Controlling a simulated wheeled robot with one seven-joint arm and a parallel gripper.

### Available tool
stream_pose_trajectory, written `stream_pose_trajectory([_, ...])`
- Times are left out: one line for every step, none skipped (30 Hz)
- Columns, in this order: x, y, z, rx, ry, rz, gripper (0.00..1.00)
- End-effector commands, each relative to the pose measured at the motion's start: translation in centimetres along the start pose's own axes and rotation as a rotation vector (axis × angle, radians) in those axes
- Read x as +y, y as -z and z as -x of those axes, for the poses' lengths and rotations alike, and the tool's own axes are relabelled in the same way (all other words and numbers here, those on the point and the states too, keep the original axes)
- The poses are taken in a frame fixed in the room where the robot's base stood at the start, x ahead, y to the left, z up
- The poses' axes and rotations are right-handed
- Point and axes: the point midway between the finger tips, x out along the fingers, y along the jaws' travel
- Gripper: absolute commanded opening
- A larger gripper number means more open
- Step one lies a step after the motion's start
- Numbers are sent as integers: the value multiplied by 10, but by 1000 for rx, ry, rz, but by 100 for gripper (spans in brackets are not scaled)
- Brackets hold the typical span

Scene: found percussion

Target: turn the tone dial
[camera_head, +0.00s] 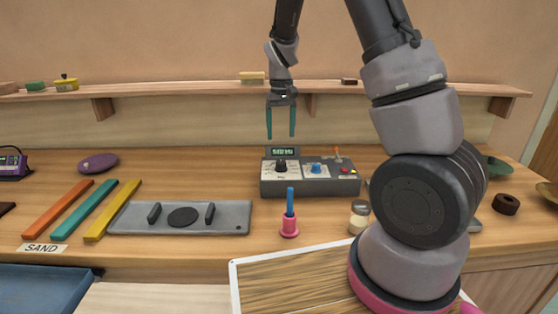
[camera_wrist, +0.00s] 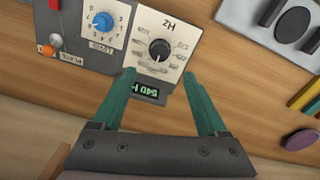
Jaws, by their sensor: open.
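A grey control box (camera_head: 310,187) stands on the wooden bench in the head view. It has a black dial (camera_head: 280,167) on the left, marked HZ in the wrist view (camera_wrist: 160,50), and a blue dial (camera_head: 316,169) on the right, marked LEVEL in the wrist view (camera_wrist: 103,22). A small green display (camera_head: 283,152) tops the box; it reads 540 H in the wrist view. My gripper (camera_head: 281,136) has teal fingers, open and empty, pointing down above and behind the box's left part. In the wrist view the black dial lies beyond and between the fingertips (camera_wrist: 158,82), not touched.
A grey plate (camera_head: 227,217) with two handles and coloured bars (camera_head: 88,210) lie left. A shelf (camera_head: 215,88) runs along the wall.

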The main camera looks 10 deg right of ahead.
Motion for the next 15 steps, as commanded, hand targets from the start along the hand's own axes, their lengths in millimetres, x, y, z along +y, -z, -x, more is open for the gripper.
stream_pose_trajectory([0,0,-5,-2,-1,0,76])
stream_pose_trajectory([0,-1,-8,-3,-1,0,76])
stream_pose_trajectory([0,-1,-14,-4,-1,0,76])
stream_pose_trajectory([0,-1,-19,-4,-1,-1,76])
stream_pose_trajectory([1,-1,-24,-5,-2,-2,76])
stream_pose_trajectory([1,-1,-32,-4,-2,-2,76])
stream_pose_trajectory([0,-1,-38,-5,-1,-2,76])
stream_pose_trajectory([1,-1,-44,-5,-2,-2,76])
stream_pose_trajectory([1,-2,-52,-6,-2,-2,76])
stream_pose_trajectory([1,-2,-58,-5,-2,-2,76])
stream_pose_trajectory([1,-1,-64,-5,-1,-3,76])
stream_pose_trajectory([1,-1,-71,-5,-2,-2,76])
stream_pose_trajectory([1,-1,-76,-4,-1,-4,76])
stream_pose_trajectory([1,-1,-80,-4,-1,-4,76])
stream_pose_trajectory([1,-1,-86,-3,-1,-3,76])
